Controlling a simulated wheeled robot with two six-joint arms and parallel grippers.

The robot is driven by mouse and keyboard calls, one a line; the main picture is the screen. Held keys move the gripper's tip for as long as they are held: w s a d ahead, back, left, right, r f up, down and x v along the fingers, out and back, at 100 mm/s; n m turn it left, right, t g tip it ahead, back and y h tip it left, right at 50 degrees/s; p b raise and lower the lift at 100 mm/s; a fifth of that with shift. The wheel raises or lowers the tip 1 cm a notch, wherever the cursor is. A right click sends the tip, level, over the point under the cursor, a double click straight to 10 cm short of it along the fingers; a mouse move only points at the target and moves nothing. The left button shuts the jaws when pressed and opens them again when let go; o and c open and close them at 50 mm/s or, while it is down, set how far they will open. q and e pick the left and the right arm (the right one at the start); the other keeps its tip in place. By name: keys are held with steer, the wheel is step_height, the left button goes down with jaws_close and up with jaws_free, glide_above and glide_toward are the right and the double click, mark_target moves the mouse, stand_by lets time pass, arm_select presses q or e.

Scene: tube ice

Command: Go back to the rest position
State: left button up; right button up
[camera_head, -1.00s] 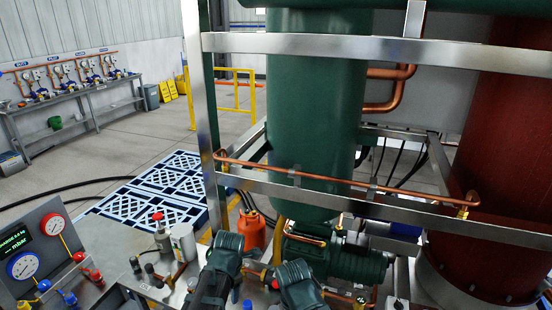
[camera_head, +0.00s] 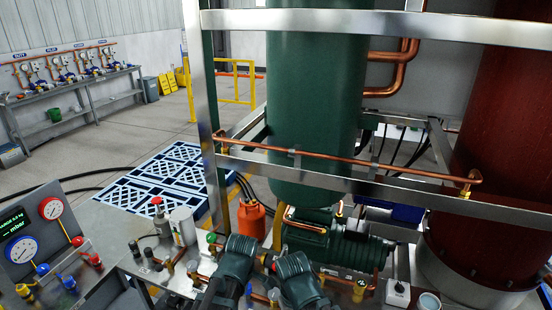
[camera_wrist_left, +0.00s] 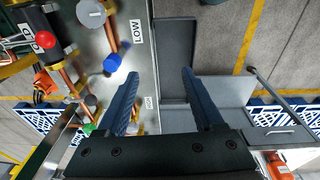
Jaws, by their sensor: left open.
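My left gripper (camera_wrist_left: 158,84) shows in the left wrist view, with its two dark blue fingers spread well apart and nothing between them. A grey metal bench surface with a LOW label and a blue cap (camera_wrist_left: 112,63) lies beyond and left of the left finger. In the head view, two dark green arm parts of mine show at the bottom centre, side by side. Their gripper fingers are not visible there, and my right gripper is not in view.
A gauge panel (camera_head: 34,236) stands at the lower left. A steel frame (camera_head: 290,170) with a copper pipe crosses in front of a green tank (camera_head: 315,90). A red-brown tank (camera_head: 490,150) is at the right. An orange cylinder (camera_head: 251,219) stands behind my arms.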

arm_select(q)
steer(key=s+d+f+m+b, duration=0.2)
steer(key=s+f+m+b, duration=0.1)
steer(key=m, duration=0.6)
steer(key=s+d+f+m+g+b, duration=0.1)
steer(key=s+d+f+m+b, duration=0.1)
steer(key=m, duration=0.7)
steer(key=s+f+b, duration=0.1)
steer(key=s+f, duration=0.1)
steer(key=s, duration=0.1)
steer(key=shift+d+f, duration=0.1)
